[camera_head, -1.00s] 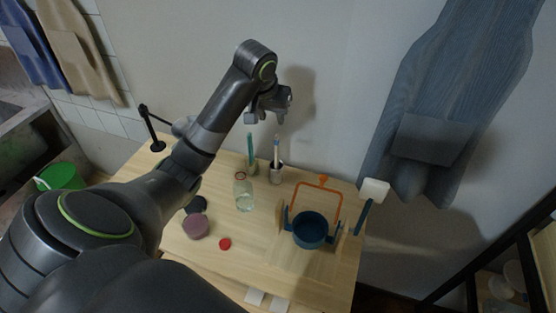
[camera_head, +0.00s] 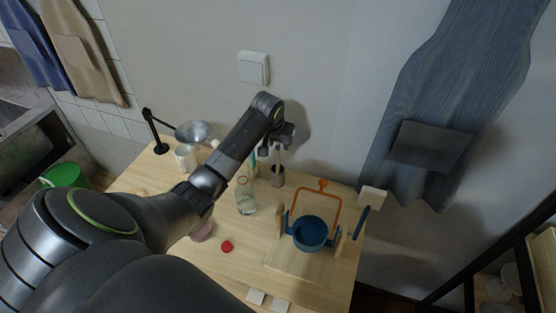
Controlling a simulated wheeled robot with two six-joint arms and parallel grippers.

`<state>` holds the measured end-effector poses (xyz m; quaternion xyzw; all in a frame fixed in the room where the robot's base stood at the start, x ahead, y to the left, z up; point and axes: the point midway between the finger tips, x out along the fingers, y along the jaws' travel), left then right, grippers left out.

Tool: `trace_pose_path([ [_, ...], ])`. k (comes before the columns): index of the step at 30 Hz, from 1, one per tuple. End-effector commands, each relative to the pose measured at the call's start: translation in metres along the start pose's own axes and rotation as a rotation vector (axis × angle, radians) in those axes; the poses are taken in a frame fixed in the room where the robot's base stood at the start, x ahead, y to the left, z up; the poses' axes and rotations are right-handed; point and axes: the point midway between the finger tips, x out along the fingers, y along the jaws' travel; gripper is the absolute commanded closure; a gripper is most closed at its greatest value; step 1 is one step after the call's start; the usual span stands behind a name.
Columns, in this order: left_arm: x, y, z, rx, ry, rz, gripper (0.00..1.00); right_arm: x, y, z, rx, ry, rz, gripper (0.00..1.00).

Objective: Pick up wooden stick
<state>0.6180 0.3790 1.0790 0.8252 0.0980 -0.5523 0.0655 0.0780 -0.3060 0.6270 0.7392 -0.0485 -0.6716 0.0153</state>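A thin, light stick (camera_head: 279,157) stands upright in a small grey metal cup (camera_head: 278,177) at the back of the wooden table (camera_head: 262,262). A teal stick (camera_head: 253,164) stands to its left, behind the glass bottle. My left gripper (camera_head: 276,147) is right above the metal cup, pointing down. Its fingers are apart, close around or beside the top of the light stick; the gripper hides the stick's upper end, so contact cannot be told. My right gripper is not in view.
A clear glass bottle (camera_head: 246,196) stands left of the cup. A red lid (camera_head: 227,246), a partly hidden pink bowl (camera_head: 202,232) and a white jar (camera_head: 186,158) are at the left. The wall is close behind.

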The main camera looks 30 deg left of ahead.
Motion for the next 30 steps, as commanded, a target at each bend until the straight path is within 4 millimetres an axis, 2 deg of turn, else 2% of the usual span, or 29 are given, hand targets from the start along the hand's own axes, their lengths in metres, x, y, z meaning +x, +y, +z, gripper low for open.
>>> trace_pose_path([
  [1, 0.003, -0.002, 0.0, -0.001, -0.005, -0.001, 0.65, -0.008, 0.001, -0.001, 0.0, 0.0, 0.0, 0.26],
  [7, 0.023, -0.001, -0.001, 0.0, 0.0, 0.0, 0.65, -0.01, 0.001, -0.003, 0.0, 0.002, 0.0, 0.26],
  [16, 0.027, -0.001, -0.001, 0.001, 0.002, 0.0, 0.65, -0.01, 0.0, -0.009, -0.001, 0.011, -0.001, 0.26],
  [17, 0.027, -0.001, -0.001, 0.001, 0.002, 0.0, 0.67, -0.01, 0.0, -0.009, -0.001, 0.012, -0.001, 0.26],
  [24, 0.027, -0.001, -0.001, 0.001, 0.001, 0.0, 0.98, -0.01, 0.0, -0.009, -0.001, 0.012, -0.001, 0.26],
  [30, 0.026, -0.001, -0.001, 0.0, 0.001, 0.0, 1.0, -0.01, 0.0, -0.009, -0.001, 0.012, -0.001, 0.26],
])
